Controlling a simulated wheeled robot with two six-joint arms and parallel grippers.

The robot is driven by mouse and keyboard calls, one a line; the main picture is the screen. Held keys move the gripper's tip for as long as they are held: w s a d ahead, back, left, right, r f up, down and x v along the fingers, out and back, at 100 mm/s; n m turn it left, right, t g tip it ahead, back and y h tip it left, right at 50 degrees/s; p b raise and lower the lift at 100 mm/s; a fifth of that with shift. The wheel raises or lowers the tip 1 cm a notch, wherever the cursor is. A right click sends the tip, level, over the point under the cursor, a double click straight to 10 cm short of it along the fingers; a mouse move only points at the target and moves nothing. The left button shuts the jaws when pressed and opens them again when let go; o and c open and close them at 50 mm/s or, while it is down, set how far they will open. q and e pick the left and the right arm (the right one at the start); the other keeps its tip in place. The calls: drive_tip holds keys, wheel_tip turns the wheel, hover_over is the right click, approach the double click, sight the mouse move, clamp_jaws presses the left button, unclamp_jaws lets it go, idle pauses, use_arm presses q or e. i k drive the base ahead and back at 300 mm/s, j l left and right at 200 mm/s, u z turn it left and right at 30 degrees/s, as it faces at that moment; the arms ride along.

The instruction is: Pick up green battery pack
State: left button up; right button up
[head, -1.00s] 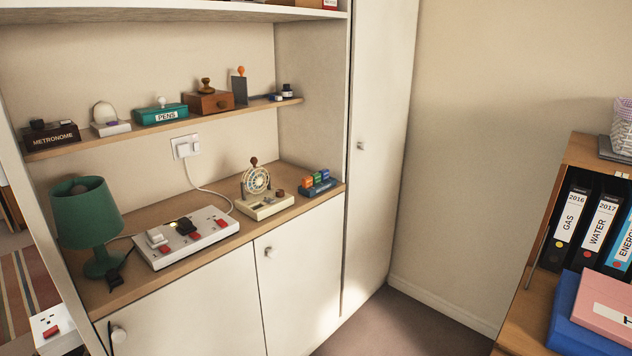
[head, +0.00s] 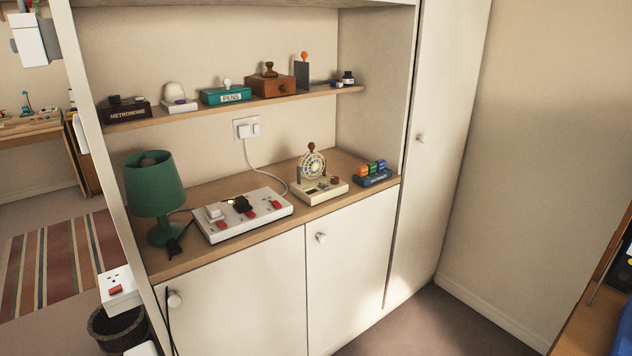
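A small dark blue holder (head: 373,181) stands at the right end of the wooden counter. It carries small upright blocks: an orange one (head: 362,171), a green one (head: 372,168) and another at the right whose colour is hard to tell. The green block looks like the green battery pack, though it is small in the picture and partly hidden by the holder.
A dial device (head: 318,185) stands left of the holder. A large white power strip (head: 240,215) and a green lamp (head: 155,185) are further left. A shelf (head: 240,108) with boxes hangs above. A tall cupboard (head: 440,150) stands at the right. Open floor lies front right.

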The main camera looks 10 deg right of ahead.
sight(373, 166)
drive_tip(key=u, duration=0.55)
drive_tip(key=i+l+u, duration=0.1)
drive_tip(key=u, duration=0.5)
drive_tip(key=l+u, duration=0.1)
drive_tip(key=u, duration=0.45)
drive_tip(key=l+u, duration=0.1)
drive_tip(key=u, duration=1.05)
drive_tip(key=l+u, duration=0.15)
drive_tip(key=u, duration=0.4)
drive_tip(key=k+u, duration=0.1)
drive_tip(key=u, duration=0.45)
drive_tip(key=l+u, duration=0.1)
drive_tip(key=u, duration=0.5)
drive_tip(key=k+l+u, duration=0.1)
drive_tip(key=k, duration=0.6)
drive_tip(key=k+z, duration=0.15)
drive_tip(key=z, duration=0.35)
drive_tip(key=k+l+z, duration=0.1)
drive_tip(key=z, duration=0.4)
drive_tip(key=k+l+z, duration=0.1)
drive_tip(key=z, duration=0.35)
